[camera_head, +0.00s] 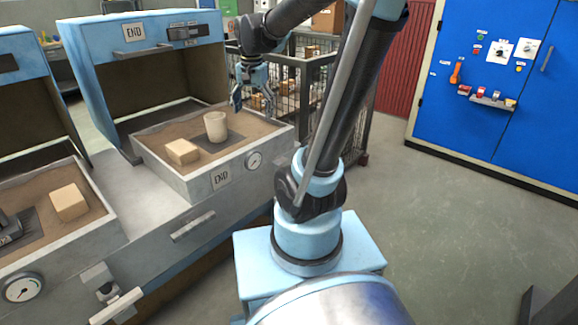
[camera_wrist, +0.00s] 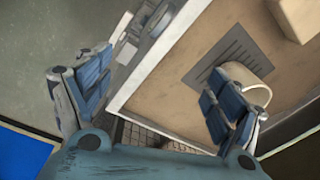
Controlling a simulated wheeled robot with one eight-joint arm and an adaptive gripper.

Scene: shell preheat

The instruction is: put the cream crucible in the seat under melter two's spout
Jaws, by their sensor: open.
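My gripper (camera_head: 254,108) is open and empty, to the right of the crucible and near the tray's right edge. In the wrist view my gripper (camera_wrist: 153,100) has its fingers wide apart. The crucible (camera_wrist: 255,92) lies behind the right finger, which partly hides it; I cannot tell whether they touch. I can make out no melter spout or seat under one in either view.
A tan block (camera_head: 182,152) lies left of the crucible. A raised blue hood (camera_head: 140,36) stands behind the tray. Another sand tray at left holds a block (camera_head: 69,202) and a dark object (camera_head: 10,228). A wire cage (camera_head: 310,85) stands behind my arm.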

